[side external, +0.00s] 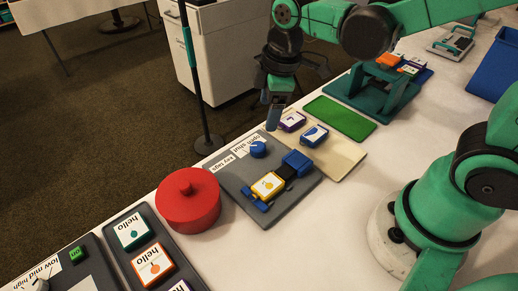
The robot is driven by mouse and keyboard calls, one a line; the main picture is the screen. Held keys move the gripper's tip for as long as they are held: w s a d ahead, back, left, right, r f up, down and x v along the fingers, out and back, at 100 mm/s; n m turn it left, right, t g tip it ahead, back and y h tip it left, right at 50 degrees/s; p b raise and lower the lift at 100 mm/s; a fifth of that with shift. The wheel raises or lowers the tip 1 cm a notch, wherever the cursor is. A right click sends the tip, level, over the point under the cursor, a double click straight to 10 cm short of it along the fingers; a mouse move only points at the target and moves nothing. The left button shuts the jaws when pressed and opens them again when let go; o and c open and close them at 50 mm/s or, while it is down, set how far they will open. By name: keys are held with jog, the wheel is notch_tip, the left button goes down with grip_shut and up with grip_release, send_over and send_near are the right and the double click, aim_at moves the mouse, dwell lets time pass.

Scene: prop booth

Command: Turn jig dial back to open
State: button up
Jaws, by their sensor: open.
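The jig dial is a round blue knob (258,149) on a grey jig plate (300,188), beside a white label reading "open shut". A yellow key tag (268,185) with a picture on it lies on the same plate between blue clamp parts (297,163). A second white label on the plate reads "key tags". My gripper (273,122) points down above and a little to the right of the knob, apart from it as far as I can tell. It is open, and nothing shows between the fingers.
A dark tray (170,248) with "hello" tags is at the lower left. A cream board (344,158) with two small tags, a green mat (340,117) and a teal rack (372,92) are to the right. A black pole (196,80) stands behind.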

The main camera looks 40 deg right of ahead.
aim_at(258, 146)
jog(key=f+n, duration=0.1)
jog(key=a+f+n+g, duration=0.1)
jog(key=n, duration=0.1)
jog(key=w+f+n+g, duration=0.1)
jog(key=shift+a+f, duration=0.15)
jog(key=shift+a, duration=0.25)
jog(key=shift+w+f, duration=0.1)
jog(key=shift+f, duration=2.65)
grip_shut()
